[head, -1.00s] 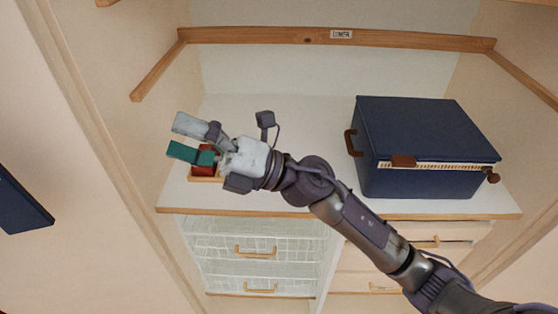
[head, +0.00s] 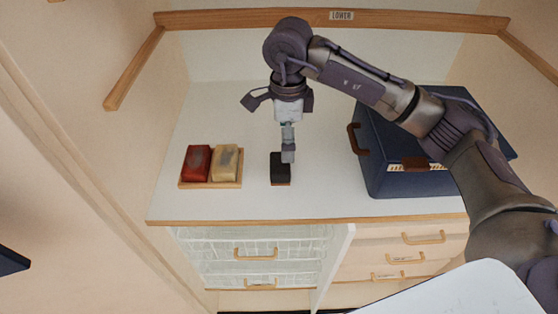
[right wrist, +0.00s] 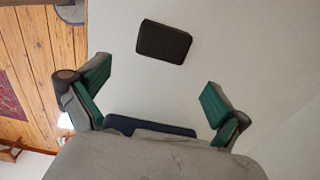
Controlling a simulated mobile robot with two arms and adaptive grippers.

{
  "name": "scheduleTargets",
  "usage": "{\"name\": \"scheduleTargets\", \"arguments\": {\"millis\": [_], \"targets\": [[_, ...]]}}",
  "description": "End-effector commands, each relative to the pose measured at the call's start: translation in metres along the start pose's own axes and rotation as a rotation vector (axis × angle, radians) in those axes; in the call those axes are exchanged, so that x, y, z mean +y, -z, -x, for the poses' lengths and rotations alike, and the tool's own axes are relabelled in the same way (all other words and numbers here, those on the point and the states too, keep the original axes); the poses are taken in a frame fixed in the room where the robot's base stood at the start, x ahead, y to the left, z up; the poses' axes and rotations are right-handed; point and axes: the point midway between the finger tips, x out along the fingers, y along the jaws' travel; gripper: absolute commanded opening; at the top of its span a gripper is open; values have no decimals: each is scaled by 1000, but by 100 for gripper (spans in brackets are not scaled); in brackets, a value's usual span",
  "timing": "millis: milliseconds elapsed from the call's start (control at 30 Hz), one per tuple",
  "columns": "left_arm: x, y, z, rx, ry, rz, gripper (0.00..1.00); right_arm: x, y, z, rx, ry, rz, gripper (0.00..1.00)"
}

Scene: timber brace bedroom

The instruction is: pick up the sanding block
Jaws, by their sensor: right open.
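The sanding block, which I take to be the small black block (head: 280,167) with a thin orange-brown bottom edge, lies on the white shelf (head: 330,195), partly hidden by my right gripper. My right gripper (head: 288,153) points down over it, seen edge-on in the head view. In the right wrist view the black block (right wrist: 164,42) lies beyond the spread green finger pads of the right gripper (right wrist: 155,88), roughly between them in width. The gripper is open with nothing between its fingers. My left gripper is not in view.
A wooden tray (head: 210,184) with a red block (head: 196,163) and a cream block (head: 225,162) stands to the left. A dark blue case (head: 385,178) stands to the right. The shelf's front edge (head: 300,220) lies above drawers. A wooden rail (head: 250,18) crosses behind.

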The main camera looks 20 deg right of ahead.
Motion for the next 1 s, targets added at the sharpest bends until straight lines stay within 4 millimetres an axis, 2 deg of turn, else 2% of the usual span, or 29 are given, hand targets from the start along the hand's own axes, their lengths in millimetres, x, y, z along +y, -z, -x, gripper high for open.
{"name": "scheduleTargets", "arguments": {"millis": [33,200,267,367,600,767,967,1000], "targets": [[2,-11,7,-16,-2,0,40,1,0,-8,2,-4,0,100],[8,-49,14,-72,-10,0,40,1,-1,-31,-2,-2,0,100],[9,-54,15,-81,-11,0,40,0,-1,-34,-2,-1,1,100],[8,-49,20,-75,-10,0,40,1,-3,-40,-1,-3,1,100],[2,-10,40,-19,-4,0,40,0,-13,-73,-1,-6,0,100],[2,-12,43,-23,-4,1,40,0,-14,-87,-2,-3,1,100],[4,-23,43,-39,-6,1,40,-1,-14,-89,-3,-1,1,100],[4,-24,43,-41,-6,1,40,-1,-14,-89,-3,-1,1,97]]}}
